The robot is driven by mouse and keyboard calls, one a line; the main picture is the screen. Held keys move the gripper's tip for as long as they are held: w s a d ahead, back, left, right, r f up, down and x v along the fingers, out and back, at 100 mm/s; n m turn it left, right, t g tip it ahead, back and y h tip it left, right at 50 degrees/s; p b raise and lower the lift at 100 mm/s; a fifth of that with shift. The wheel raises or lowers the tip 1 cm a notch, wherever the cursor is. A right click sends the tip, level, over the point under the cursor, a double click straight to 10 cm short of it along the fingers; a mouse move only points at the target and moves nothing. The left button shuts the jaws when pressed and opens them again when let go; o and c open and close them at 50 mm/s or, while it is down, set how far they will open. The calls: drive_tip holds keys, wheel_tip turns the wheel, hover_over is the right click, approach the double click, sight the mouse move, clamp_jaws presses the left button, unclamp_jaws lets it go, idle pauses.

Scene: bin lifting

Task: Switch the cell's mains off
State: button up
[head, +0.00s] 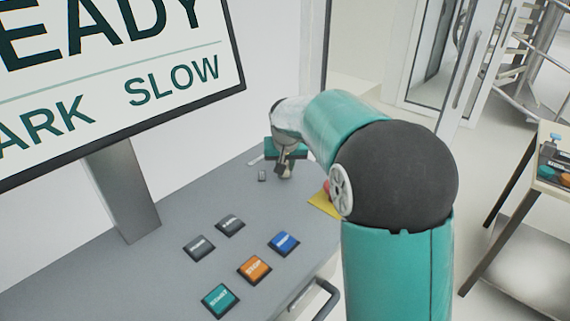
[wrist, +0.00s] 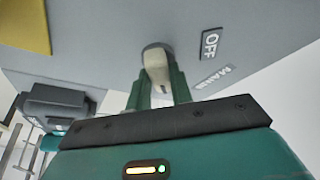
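The mains switch has a pale handle (wrist: 157,70) on a dark round base on the grey console. In the wrist view, the handle runs from the base down between my teal fingers. My gripper (wrist: 161,98) has one finger on each side of it; whether they press on it is unclear. The OFF plate (wrist: 210,44) and the MAINS label (wrist: 213,77) lie to the right of the switch. In the head view, my gripper (head: 284,157) is at the far part of the console, with the small OFF plate (head: 262,175) left of the switch.
Nearer on the console are a green START button (head: 220,300), an orange STOP button (head: 254,268), a blue button (head: 284,242) and two dark buttons. A yellow plate (head: 325,204) is partly behind my arm. A large screen (head: 110,75) stands at left; a table (head: 550,180) is at right.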

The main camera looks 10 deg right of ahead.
clamp_jaws()
drive_tip(key=n, duration=0.1)
drive_tip(key=n+y, duration=0.1)
drive_tip(key=n, duration=0.1)
drive_tip(key=shift+d+n, duration=0.2)
drive_tip(key=shift+n, duration=0.1)
drive_tip(key=n+y, duration=0.1)
drive_tip(key=n, duration=0.1)
drive_tip(key=n+y, duration=0.1)
drive_tip(key=n, duration=0.2)
drive_tip(key=shift+w+n+g, duration=0.1)
drive_tip(key=shift+n+g, duration=0.2)
drive_tip(key=shift+g, duration=0.1)
drive_tip(key=n, duration=0.2)
drive_tip(key=n+g+y, duration=0.1)
drive_tip(key=n, duration=0.1)
drive_tip(key=shift+d+n+y, duration=0.1)
drive_tip(key=shift+n+y, duration=0.2)
drive_tip(key=shift+w+n+g, duration=0.1)
drive_tip(key=shift+n+g, duration=0.9)
drive_tip(key=shift+n, duration=1.1)
